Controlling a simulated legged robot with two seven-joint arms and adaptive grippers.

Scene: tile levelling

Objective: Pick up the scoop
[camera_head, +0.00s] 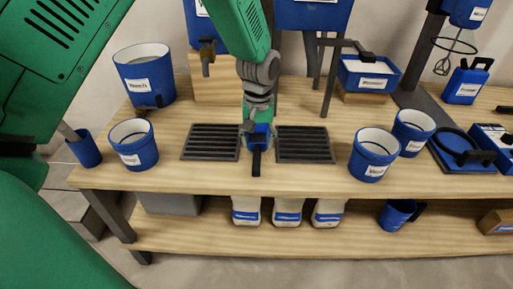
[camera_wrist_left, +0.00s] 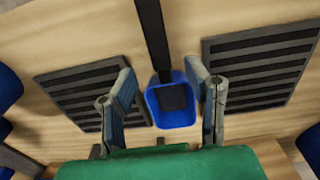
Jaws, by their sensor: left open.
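The scoop has a blue bowl (camera_wrist_left: 170,115) and a black handle (camera_wrist_left: 152,40) and lies on the wooden bench between two black slatted grates. In the head view its handle (camera_head: 256,163) points to the bench's front edge, and my gripper partly hides the bowl. My left gripper (camera_head: 258,115) is open and points down over the scoop. In the left wrist view its two fingers (camera_wrist_left: 160,78) stand apart, one on each side of the scoop, with nothing gripped. I cannot tell the exact height gap. My right gripper is not in view.
Black grates flank the scoop on the left (camera_head: 211,142) and right (camera_head: 304,145). Labelled blue buckets stand at left (camera_head: 134,146) and right (camera_head: 372,158). A blue tray (camera_head: 368,77) is behind. White-and-blue bags (camera_head: 288,211) stand on the lower shelf.

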